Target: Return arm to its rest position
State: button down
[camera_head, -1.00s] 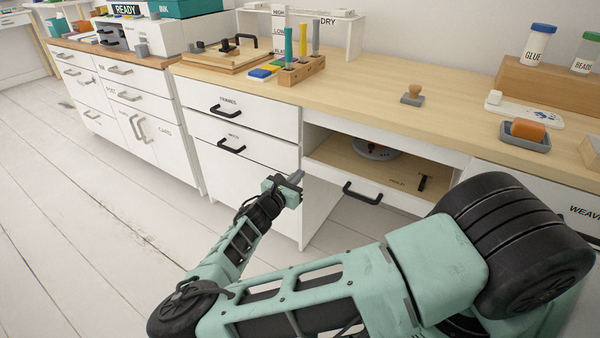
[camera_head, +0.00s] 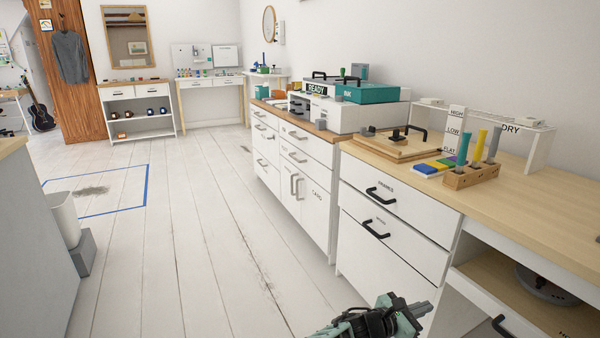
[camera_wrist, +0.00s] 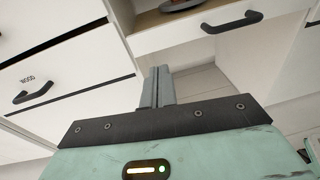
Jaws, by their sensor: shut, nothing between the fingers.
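My gripper (camera_head: 418,309) shows at the bottom of the head view, with only its end and part of the wrist in frame. It is in front of the white drawer cabinet (camera_head: 352,245), low down and apart from it. In the wrist view my gripper's grey fingers (camera_wrist: 157,87) are together with nothing between them. The rest of my arm is out of the head view.
An open drawer (camera_head: 520,310) with a dark round thing (camera_head: 547,286) inside juts out at right; its black handle (camera_wrist: 232,22) is close ahead in the wrist view. Drawer handles (camera_head: 381,194) stick out from the cabinet. A bin (camera_head: 66,220) stands far left.

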jog(key=s+a+f+m+g+y, duration=0.25)
jog(key=s+m+g, duration=0.25)
jog(key=s, duration=0.3)
jog(key=s+a+r+m+g+y, duration=0.3)
jog(key=s+a+r+m+y, duration=0.3)
jog(key=s+a+r+y, duration=0.7)
jog(key=s+a+r+m+t+y, duration=0.1)
jog(key=s+a+r+t, duration=0.1)
jog(key=s+r, duration=0.35)
jog(key=s+a+r+m+t, duration=0.1)
jog(key=s+a+r, duration=0.1)
jog(key=r, duration=0.7)
notch_tip(320, 180, up, 25)
jog(key=p, duration=2.5)
jog(key=shift+w+r+p, duration=0.2)
jog(key=shift+p, duration=0.1)
